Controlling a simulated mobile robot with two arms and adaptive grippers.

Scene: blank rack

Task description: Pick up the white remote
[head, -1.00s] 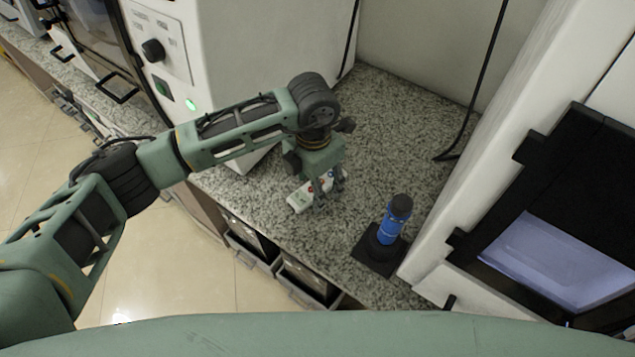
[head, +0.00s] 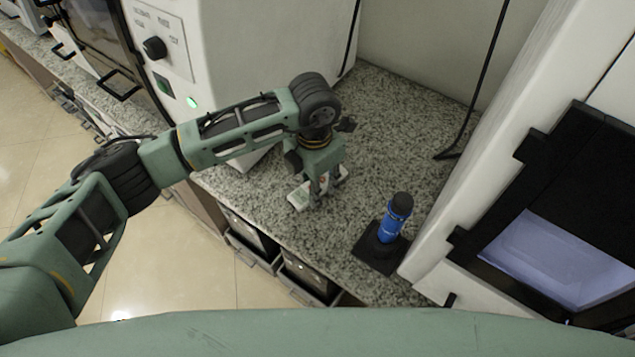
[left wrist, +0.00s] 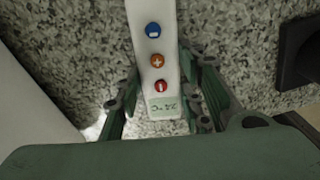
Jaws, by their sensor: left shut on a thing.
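The white remote (head: 299,196) is under my left gripper (head: 322,192) on the speckled counter, partly hidden by the fingers in the head view. In the left wrist view the remote (left wrist: 155,50) runs up from the middle, with blue, orange and red buttons and a small green display. My left gripper (left wrist: 165,105) has a finger on each side of the remote and is shut on it. I cannot tell whether the remote is clear of the counter. My right gripper is not in view.
A blue cylindrical device with a black top (head: 393,218) stands on a black base (head: 378,249) to the right of the gripper. A white machine (head: 240,60) stands behind left, another (head: 480,150) at right. A black cable (head: 478,90) hangs at the back. The counter (head: 400,120) behind is clear.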

